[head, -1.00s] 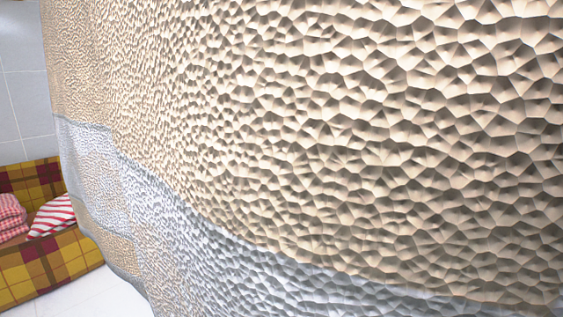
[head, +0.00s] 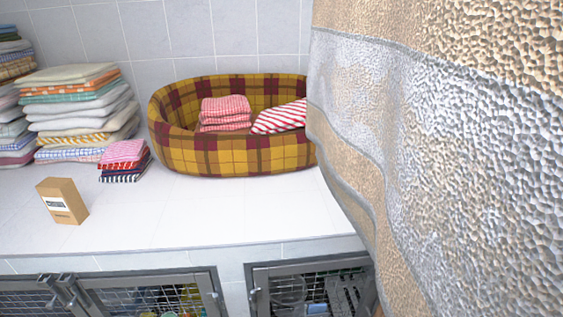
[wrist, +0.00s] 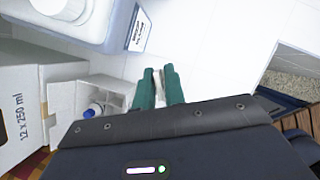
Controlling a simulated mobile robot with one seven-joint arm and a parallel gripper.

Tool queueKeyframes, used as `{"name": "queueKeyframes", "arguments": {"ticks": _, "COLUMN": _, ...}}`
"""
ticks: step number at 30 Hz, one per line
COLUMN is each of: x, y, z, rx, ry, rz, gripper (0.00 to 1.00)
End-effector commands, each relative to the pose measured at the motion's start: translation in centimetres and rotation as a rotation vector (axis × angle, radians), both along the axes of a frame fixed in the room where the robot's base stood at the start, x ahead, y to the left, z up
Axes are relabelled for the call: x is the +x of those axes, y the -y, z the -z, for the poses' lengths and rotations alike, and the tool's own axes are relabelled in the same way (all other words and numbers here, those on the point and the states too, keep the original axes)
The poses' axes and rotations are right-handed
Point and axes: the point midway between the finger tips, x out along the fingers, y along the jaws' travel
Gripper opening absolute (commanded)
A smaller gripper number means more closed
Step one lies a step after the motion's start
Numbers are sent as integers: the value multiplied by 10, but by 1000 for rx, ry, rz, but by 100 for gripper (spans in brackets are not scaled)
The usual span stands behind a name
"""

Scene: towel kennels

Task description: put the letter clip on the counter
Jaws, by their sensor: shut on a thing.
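My gripper (wrist: 158,88) shows in the wrist view with two green fingers. It is shut on a small pale grey thing (wrist: 158,84), of which only a sliver shows between the fingers; I take it for the letter clip, though its shape is mostly hidden. The white counter (head: 240,212) spans the head view. My gripper does not show in the head view, so its place relative to the counter cannot be told.
A large textured towel (head: 450,170) blocks the head view's right. A plaid bed (head: 235,158), towel stacks (head: 80,110) and small box (head: 62,201) stand on the counter, mesh doors (head: 150,295) below. A jug (wrist: 80,20), cartons (wrist: 30,115) and litter tray (wrist: 295,80) surround my gripper.

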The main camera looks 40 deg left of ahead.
Motion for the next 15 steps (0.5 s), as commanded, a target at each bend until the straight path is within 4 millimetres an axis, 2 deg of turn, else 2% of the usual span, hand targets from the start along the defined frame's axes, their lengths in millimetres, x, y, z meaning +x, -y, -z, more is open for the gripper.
{"name": "queueKeyframes", "arguments": {"ticks": 1, "x": -17, "y": -16, "z": -2, "rx": 0, "ry": 0, "rz": -56, "gripper": 0}}
{"name": "queueKeyframes", "arguments": {"ticks": 6, "x": -73, "y": -66, "z": -3, "rx": 0, "ry": 2, "rz": -257, "gripper": 0}}
{"name": "queueKeyframes", "arguments": {"ticks": 11, "x": -130, "y": -106, "z": -4, "rx": 2, "ry": 0, "rz": -442, "gripper": 0}}
{"name": "queueKeyframes", "arguments": {"ticks": 15, "x": -183, "y": -137, "z": -4, "rx": 1, "ry": 0, "rz": -606, "gripper": 0}}
